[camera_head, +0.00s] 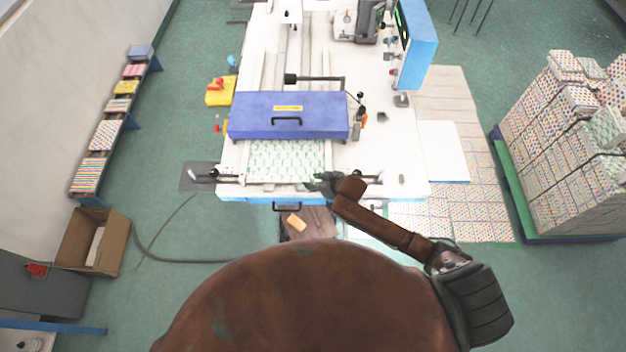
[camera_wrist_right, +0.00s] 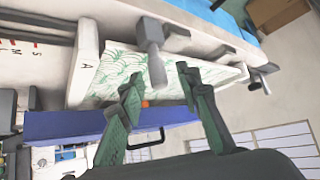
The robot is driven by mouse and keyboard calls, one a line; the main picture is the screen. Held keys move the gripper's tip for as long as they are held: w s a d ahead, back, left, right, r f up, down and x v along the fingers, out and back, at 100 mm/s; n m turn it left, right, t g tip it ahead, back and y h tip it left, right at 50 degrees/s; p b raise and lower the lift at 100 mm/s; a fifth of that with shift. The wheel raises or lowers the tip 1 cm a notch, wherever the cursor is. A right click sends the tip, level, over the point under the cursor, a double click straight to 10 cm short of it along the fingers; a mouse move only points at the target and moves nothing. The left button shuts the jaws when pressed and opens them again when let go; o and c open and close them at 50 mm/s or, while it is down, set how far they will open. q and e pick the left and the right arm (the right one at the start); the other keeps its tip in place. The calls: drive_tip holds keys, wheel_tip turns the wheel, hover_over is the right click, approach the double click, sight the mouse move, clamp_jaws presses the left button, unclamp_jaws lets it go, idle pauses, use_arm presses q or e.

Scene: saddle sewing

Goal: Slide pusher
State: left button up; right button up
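The sewing machine's white table (camera_head: 390,150) holds a sheet stack with a green leaf print (camera_head: 285,155). A white bar (camera_head: 262,183), which looks like the pusher, lies along the near edge of the stack. My right gripper (camera_head: 316,182) is over the right part of this edge. In the right wrist view my right gripper (camera_wrist_right: 165,98) has its two fingers wide apart. A grey handle (camera_wrist_right: 152,48) points down toward the gap between them, with no grip on it visible. The leaf-print stack (camera_wrist_right: 118,75) lies behind the fingers. My left gripper is not in view.
A blue cover (camera_head: 260,120) with a black handle sits just beyond the stack. Small clamps (camera_head: 205,175) stand at the table's front corners. A blue control box (camera_head: 415,45) stands at the back right. A pallet of patterned stacks (camera_head: 565,150) is far right; a cardboard box (camera_head: 92,240) is left.

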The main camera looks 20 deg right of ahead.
drive_tip(key=shift+w+f, duration=0.1)
clamp_jaws()
idle(0.4)
idle(0.3)
